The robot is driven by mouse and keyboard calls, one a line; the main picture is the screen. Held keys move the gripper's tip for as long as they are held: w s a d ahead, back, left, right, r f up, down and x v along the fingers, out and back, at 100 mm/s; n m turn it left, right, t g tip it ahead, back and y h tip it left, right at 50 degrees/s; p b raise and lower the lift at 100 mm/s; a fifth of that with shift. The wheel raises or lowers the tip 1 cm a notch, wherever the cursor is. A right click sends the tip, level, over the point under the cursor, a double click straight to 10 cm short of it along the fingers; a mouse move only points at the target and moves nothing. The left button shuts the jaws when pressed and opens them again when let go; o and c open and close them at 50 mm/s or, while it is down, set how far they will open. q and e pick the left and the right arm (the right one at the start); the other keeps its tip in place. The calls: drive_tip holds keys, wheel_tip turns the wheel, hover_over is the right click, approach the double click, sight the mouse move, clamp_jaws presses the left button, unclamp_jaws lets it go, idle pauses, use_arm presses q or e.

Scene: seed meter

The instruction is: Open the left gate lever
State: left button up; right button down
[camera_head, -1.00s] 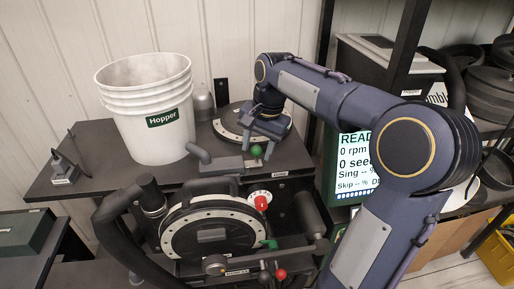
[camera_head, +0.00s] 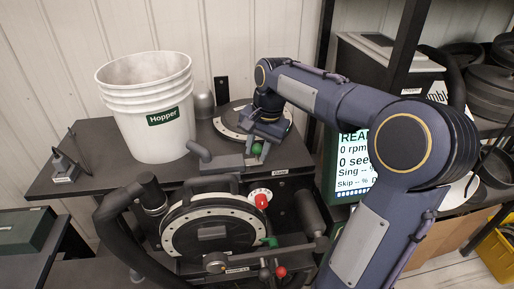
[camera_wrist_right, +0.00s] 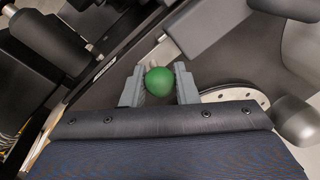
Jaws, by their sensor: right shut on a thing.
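The right wrist view shows the green knob (camera_wrist_right: 159,82) between the two grey fingers. My right gripper (camera_head: 259,144) reaches down from behind and is shut on this knob. The lever's stem below the knob is mostly hidden. Two more knobs, one black and one red (camera_head: 281,272), stand at the front of the meter. My left gripper is not in view.
The round seed meter (camera_head: 212,232) with a red dial knob (camera_head: 261,200) is in front. A white Hopper bucket (camera_head: 150,115) stands on the dark table at left. A lit display (camera_head: 352,160) is at right, partly behind my arm.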

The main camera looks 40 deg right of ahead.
drive_tip(key=s+d, duration=0.2)
drive_tip(key=d, duration=0.1)
drive_tip(key=shift+d, duration=0.3)
drive_tip(key=shift+s+d, duration=0.15)
drive_tip(key=shift+d, duration=0.1)
drive_tip(key=shift+a, duration=0.15)
drive_tip(key=c, duration=1.6)
unclamp_jaws()
drive_tip(key=shift+a, duration=0.1)
drive_tip(key=o, duration=0.4)
drive_tip(key=shift+r, duration=0.35)
drive_tip(key=r, duration=0.4)
drive_tip(key=s+r, duration=0.1)
drive_tip(key=r, duration=0.2)
drive_tip(key=shift+d+b, duration=0.35)
drive_tip(key=shift+d, duration=0.05)
